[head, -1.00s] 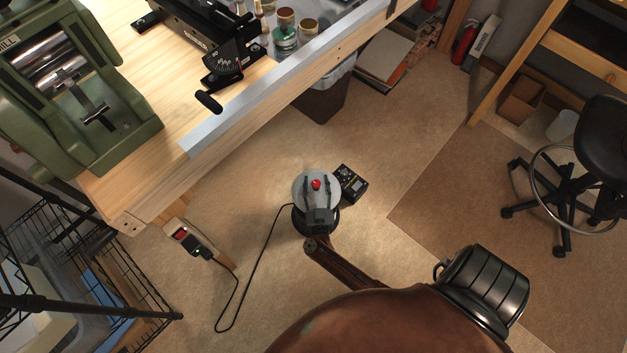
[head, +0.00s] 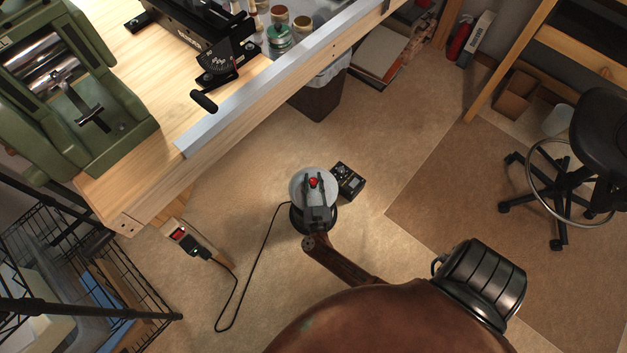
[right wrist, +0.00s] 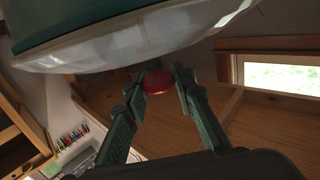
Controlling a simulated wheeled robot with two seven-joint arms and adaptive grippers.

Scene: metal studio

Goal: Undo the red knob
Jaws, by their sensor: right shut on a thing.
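In the right wrist view the red knob (right wrist: 157,84) shows as a red disc between the fingertips (right wrist: 160,80) of my right gripper. A large rounded body (right wrist: 150,45), white with a teal part, fills the upper left there. My left gripper is in neither view.
A small black box (head: 347,181) lies right of the pale top. A black cord (head: 258,262) runs left to a power outlet (head: 190,243). The wooden workbench (head: 165,185) edge is up and left. A black stool (head: 565,165) stands at right. Carpet between is clear.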

